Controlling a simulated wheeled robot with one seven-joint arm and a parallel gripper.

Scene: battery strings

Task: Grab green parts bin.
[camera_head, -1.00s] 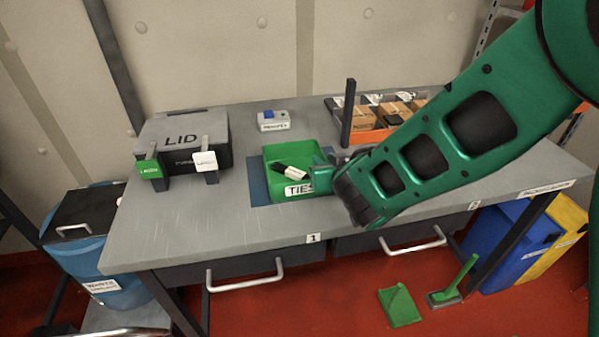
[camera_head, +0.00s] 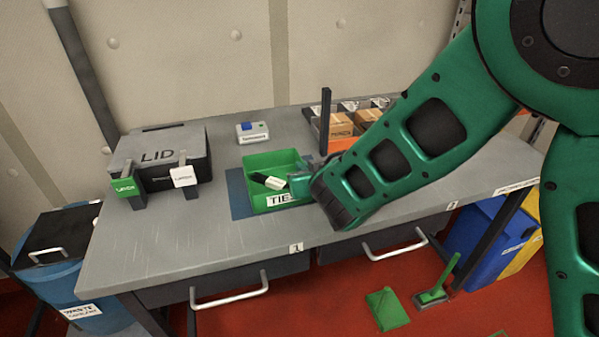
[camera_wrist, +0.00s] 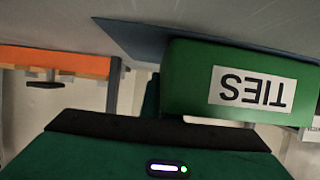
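The green parts bin (camera_head: 297,196), labelled TIES, sits on a blue mat (camera_head: 239,196) on the grey workbench. A black item with a white tag (camera_head: 274,183) lies in it. My gripper (camera_head: 301,182) is at the bin's right wall, overlapping it in the head view. The wrist view shows the bin (camera_wrist: 190,78) upside down and very close, its label facing the camera. A green finger (camera_wrist: 150,97) of mine shows beside the bin. The fingertips are largely hidden, so I cannot tell whether they close on the wall.
A small white device (camera_head: 252,133) sits behind the bin. An orange-fronted rack (camera_head: 341,142) with cartons and a dark post (camera_head: 326,120) stands behind my arm. The bench front (camera_head: 200,245) is clear.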

